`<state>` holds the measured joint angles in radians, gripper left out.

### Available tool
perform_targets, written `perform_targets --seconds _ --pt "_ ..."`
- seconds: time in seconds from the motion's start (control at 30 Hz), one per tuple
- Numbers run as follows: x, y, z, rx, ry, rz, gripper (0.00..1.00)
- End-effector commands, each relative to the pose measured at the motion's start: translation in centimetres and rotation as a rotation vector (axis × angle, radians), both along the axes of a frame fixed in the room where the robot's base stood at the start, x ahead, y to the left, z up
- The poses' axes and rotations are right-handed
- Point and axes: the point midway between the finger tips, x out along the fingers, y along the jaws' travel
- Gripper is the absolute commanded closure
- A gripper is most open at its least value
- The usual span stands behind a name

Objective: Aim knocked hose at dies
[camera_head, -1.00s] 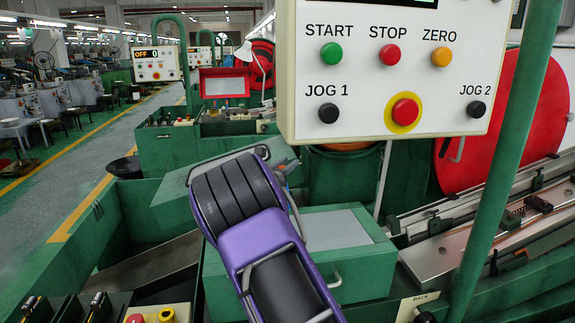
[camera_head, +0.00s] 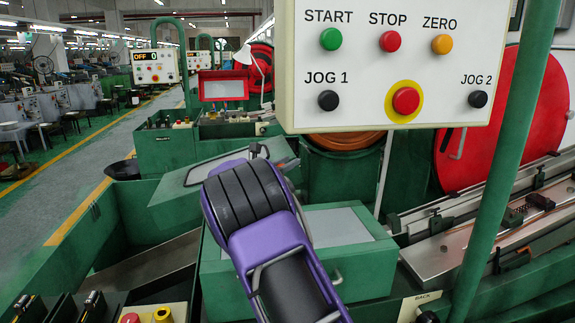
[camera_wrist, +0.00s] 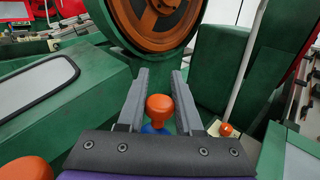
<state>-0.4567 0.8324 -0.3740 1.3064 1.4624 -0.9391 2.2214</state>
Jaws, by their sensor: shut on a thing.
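In the wrist view my gripper (camera_wrist: 160,82) has its two grey fingers on either side of a rounded orange tip (camera_wrist: 160,106), with a blue part (camera_wrist: 156,129) below it. This looks like the hose with its nozzle, and my gripper is shut on it. Much of the hose is hidden below the gripper's dark front edge. In the head view my purple arm hides the hose. I cannot make out the dies in either view.
A white control panel (camera_head: 365,75) hangs close at the top, on a green post (camera_head: 505,150). A brown-orange wheel (camera_wrist: 158,20) stands just beyond my fingers. Green machine boxes (camera_head: 341,262) surround my arm. A red disc (camera_head: 515,110) stands at the right. An aisle runs at the left.

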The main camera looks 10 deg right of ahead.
Motion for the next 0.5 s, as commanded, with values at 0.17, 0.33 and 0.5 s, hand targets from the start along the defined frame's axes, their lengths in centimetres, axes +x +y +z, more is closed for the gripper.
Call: perform_targets --seconds 0.17,0.33,0.5 --pt "0.0 0.03 -0.01 0.001 0.0 0.001 0.41" --pt "0.0 0.01 -0.02 0.0 0.0 0.001 0.36" --pt "-0.08 0.11 -0.02 0.001 0.0 0.001 0.36"
